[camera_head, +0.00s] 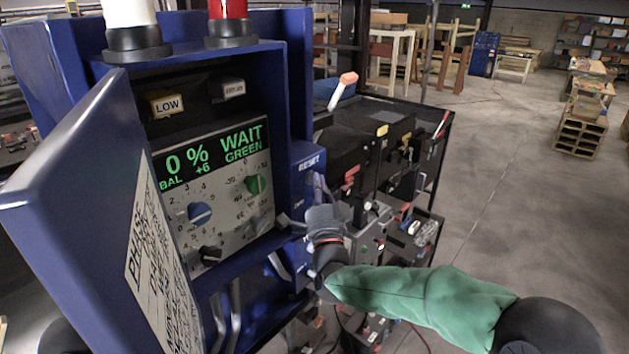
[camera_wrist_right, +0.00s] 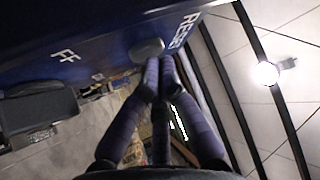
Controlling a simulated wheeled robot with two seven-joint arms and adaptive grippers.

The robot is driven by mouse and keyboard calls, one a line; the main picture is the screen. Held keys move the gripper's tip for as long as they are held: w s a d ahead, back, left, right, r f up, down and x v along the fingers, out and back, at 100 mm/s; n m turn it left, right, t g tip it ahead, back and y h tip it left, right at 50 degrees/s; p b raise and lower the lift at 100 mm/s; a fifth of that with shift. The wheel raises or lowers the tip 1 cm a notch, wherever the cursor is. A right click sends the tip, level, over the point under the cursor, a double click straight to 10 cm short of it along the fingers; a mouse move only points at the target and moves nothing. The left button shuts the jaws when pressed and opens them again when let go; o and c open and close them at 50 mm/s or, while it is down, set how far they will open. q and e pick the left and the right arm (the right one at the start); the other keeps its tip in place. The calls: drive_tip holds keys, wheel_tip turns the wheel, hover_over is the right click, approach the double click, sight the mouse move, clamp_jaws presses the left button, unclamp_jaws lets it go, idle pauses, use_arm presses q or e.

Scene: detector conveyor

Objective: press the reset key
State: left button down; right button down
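The blue detector cabinet (camera_head: 262,70) stands at the left in the head view. The word RESET shows on its right side face. In the right wrist view, a round grey reset key (camera_wrist_right: 147,50) sits on the blue face (camera_wrist_right: 60,25) beside the RESET lettering. My right gripper (camera_head: 320,188) is at that side face, below the lettering. Its fingertips (camera_wrist_right: 160,64) are together, with nothing seen between them, close to the key's lower edge. I cannot tell whether they touch it. In the head view the key is hidden. My left gripper is not in view.
The cabinet's blue door (camera_head: 75,215) is swung open at the left. The panel display (camera_head: 215,153) reads 0 %, BAL +6, WAIT, GREEN. A yellow LOW lamp (camera_head: 167,105) is above it. Dark machinery (camera_head: 385,150) stands right behind my gripper. Open floor lies at the right.

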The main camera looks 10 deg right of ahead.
idle(0.3)
drive_tip(key=shift+s+d+b, duration=0.5)
drive_tip(key=shift+s+b, duration=0.25)
drive_tip(key=shift+b, duration=0.05)
drive_tip(key=shift+d, duration=0.1)
drive_tip(key=shift+s+d+b, duration=0.75)
drive_tip(key=shift+s+b, duration=0.1)
drive_tip(key=shift+s, duration=0.15)
drive_tip(key=shift+s+d+b, duration=0.7)
drive_tip(key=shift+s+b, duration=0.1)
drive_tip(key=shift+s, duration=0.15)
